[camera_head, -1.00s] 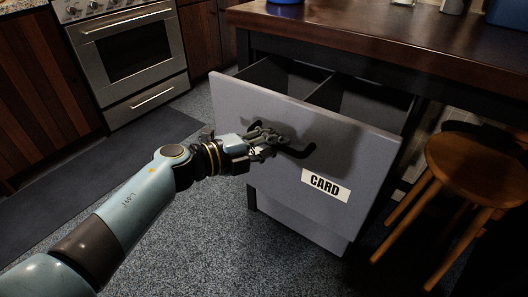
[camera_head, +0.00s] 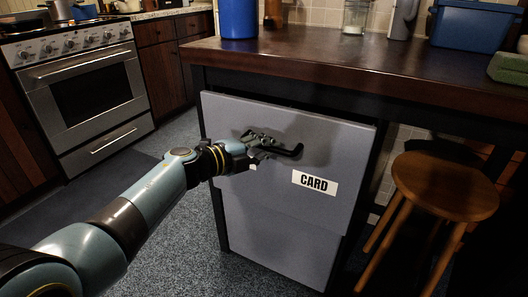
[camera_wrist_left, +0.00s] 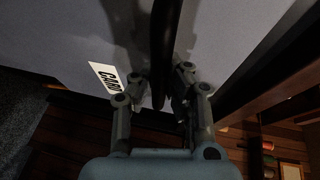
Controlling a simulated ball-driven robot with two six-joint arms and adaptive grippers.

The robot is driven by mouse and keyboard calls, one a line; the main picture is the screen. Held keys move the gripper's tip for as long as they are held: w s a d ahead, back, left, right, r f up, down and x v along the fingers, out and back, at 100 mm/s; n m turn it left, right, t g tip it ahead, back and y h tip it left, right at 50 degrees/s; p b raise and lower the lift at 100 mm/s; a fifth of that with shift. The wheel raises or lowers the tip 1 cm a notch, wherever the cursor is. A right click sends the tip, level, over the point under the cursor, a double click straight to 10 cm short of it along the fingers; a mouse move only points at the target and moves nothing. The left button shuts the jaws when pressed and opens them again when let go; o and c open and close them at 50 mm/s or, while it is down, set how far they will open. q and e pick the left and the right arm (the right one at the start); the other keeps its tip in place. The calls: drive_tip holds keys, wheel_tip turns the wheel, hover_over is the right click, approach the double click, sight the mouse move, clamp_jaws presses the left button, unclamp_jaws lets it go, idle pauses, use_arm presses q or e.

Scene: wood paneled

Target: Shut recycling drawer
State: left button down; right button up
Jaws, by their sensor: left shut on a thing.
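The recycling drawer (camera_head: 262,215) has a grey front with a white CARD label (camera_head: 314,182). It sits under the dark wooden counter, its front close to the frame and its inside out of sight. Its black handle (camera_head: 289,151) runs across the upper front. My left gripper (camera_head: 262,145) is shut on the handle at its left part. In the left wrist view the dark handle bar (camera_wrist_left: 163,45) stands between the two fingers (camera_wrist_left: 160,92), with the CARD label (camera_wrist_left: 105,78) beside them. My right gripper is in neither view.
A wooden stool (camera_head: 445,185) stands right of the drawer. The counter (camera_head: 300,62) above holds a blue container (camera_head: 239,18) and a blue bin (camera_head: 470,25). A steel oven (camera_head: 85,90) stands at the left. The floor between is clear.

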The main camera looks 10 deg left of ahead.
use_arm(q)
drive_tip(key=c, duration=1.3)
unclamp_jaws()
drive_tip(key=shift+a, duration=0.1)
drive_tip(key=shift+s, duration=0.1)
drive_tip(key=v, duration=1.2)
drive_tip(key=s+a+f+n+g+y+p, duration=0.1)
drive_tip(key=s+a+f+n+y, duration=0.35)
drive_tip(key=s+f+n, duration=0.65)
drive_tip(key=s+a+f+n+g+y+p, duration=0.1)
drive_tip(key=s+a+f+n+y, duration=0.35)
drive_tip(key=s+f, duration=1.2)
drive_tip(key=s+a+f+n+g+y, duration=0.1)
drive_tip(key=s+a+f+n+g, duration=0.1)
drive_tip(key=s, duration=0.8)
drive_tip(key=s+a+f+n+g+y, duration=0.1)
drive_tip(key=s+a+f+n+g, duration=0.1)
drive_tip(key=s+f+n+g, duration=0.2)
drive_tip(key=s+a+f+n+g, duration=0.2)
drive_tip(key=s+f, duration=0.5)
drive_tip(key=s, duration=0.8)
drive_tip(key=shift+s+a+f+n+g+y, duration=0.1)
drive_tip(key=shift+s+f+n+g+y, duration=0.1)
drive_tip(key=shift+n+g, duration=0.25)
drive_tip(key=shift+s+f+n+g+y, duration=0.1)
drive_tip(key=shift+s+n+g+y, duration=0.1)
drive_tip(key=shift+n+g, duration=0.25)
